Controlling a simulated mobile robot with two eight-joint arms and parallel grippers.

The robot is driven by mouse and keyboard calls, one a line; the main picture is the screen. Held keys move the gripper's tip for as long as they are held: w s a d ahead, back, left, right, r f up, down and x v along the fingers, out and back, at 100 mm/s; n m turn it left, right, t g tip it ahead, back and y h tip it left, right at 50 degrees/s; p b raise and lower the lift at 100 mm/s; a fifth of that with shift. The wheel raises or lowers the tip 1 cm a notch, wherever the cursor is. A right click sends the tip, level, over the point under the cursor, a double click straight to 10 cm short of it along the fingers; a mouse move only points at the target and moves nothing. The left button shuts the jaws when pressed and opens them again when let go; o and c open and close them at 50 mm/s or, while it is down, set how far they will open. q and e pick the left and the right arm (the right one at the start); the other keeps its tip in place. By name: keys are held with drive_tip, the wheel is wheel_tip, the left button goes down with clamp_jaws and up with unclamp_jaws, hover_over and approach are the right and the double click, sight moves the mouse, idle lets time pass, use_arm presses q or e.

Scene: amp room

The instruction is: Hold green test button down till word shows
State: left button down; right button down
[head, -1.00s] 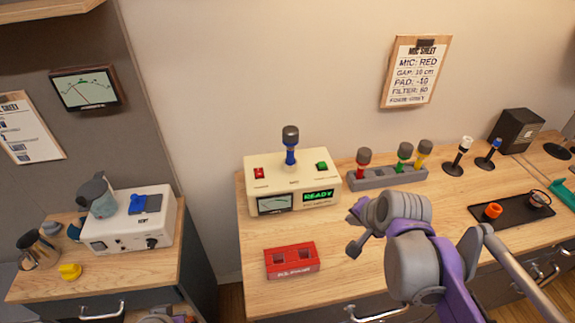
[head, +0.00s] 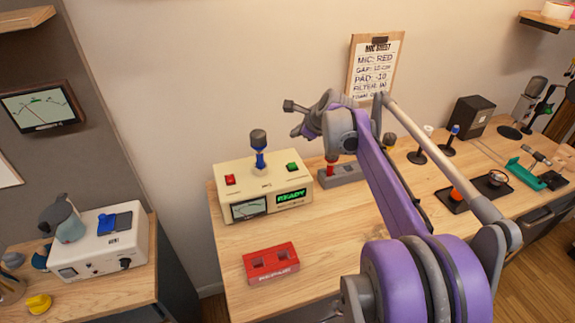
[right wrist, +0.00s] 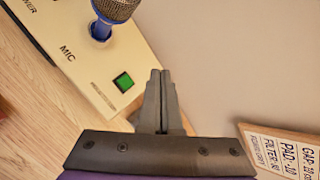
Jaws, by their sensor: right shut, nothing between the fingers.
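The cream test box (head: 265,205) stands on the wooden bench and its display reads READY. The green button (head: 292,167) is at the right of its top, and it also shows in the right wrist view (right wrist: 123,82). A blue-banded microphone (head: 259,150) stands upright on the box. My right gripper (head: 292,118) is shut and empty, raised above and to the right of the box. In the right wrist view its closed fingers (right wrist: 160,85) appear just right of the green button, apart from it as far as I can tell. My left gripper is not in view.
A red block with square openings (head: 271,263) lies in front of the box. A grey microphone rack (head: 343,176) stands to the right, partly behind my right arm. The mic sheet (head: 374,68) hangs on the wall. A white device (head: 100,245) stands on the left bench.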

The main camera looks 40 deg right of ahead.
sight(295, 167)
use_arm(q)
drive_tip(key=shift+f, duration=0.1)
use_arm(e)
drive_tip(key=shift+f, duration=0.1)
